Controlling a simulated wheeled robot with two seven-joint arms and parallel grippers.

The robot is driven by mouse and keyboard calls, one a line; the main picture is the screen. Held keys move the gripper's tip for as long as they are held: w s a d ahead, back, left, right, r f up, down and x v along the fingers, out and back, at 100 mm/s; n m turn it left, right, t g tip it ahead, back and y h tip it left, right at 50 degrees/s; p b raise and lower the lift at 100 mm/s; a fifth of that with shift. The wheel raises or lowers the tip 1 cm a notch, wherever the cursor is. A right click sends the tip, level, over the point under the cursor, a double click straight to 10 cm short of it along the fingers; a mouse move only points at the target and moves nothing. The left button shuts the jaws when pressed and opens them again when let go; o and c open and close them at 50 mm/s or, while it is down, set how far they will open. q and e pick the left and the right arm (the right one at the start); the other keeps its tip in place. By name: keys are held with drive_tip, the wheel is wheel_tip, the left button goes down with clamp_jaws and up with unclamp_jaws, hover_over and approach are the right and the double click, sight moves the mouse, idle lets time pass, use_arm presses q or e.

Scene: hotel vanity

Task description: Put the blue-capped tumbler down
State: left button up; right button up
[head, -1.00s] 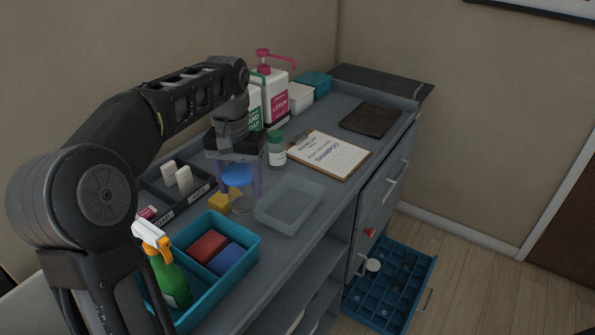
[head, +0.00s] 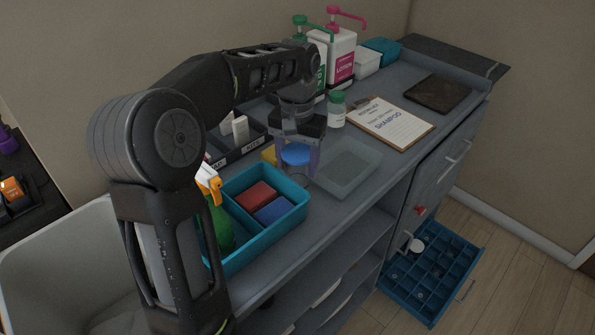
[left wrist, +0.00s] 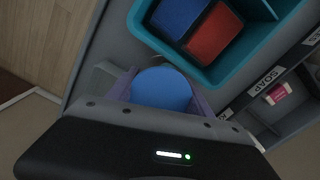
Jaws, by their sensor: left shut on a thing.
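The blue-capped tumbler (head: 296,154) is at the counter's middle, between the yellow block (head: 270,154) and the clear tray (head: 345,168). My left gripper (head: 297,168) is above it, pointing down, shut on it with a purple finger on either side. In the left wrist view the blue cap (left wrist: 161,89) sits between the fingers (left wrist: 160,100). The tumbler's clear body is mostly hidden, and I cannot tell whether its base touches the counter. My right gripper is not in view.
A teal divided box (head: 262,238) with red and blue blocks and a green spray bottle (head: 220,225) is in front. Behind are a labelled dark organizer (head: 250,143), a green-capped jar (head: 337,110), pump bottles (head: 340,55) and a clipboard (head: 392,122). A blue drawer (head: 435,270) stands open below.

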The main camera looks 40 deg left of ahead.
sight(297, 173)
use_arm(q)
wheel_tip(297, 173, down, 2)
drive_tip(key=shift+f, duration=0.45)
drive_tip(key=shift+f, duration=0.2)
drive_tip(key=o, duration=1.3)
drive_tip(key=shift+r, duration=0.1)
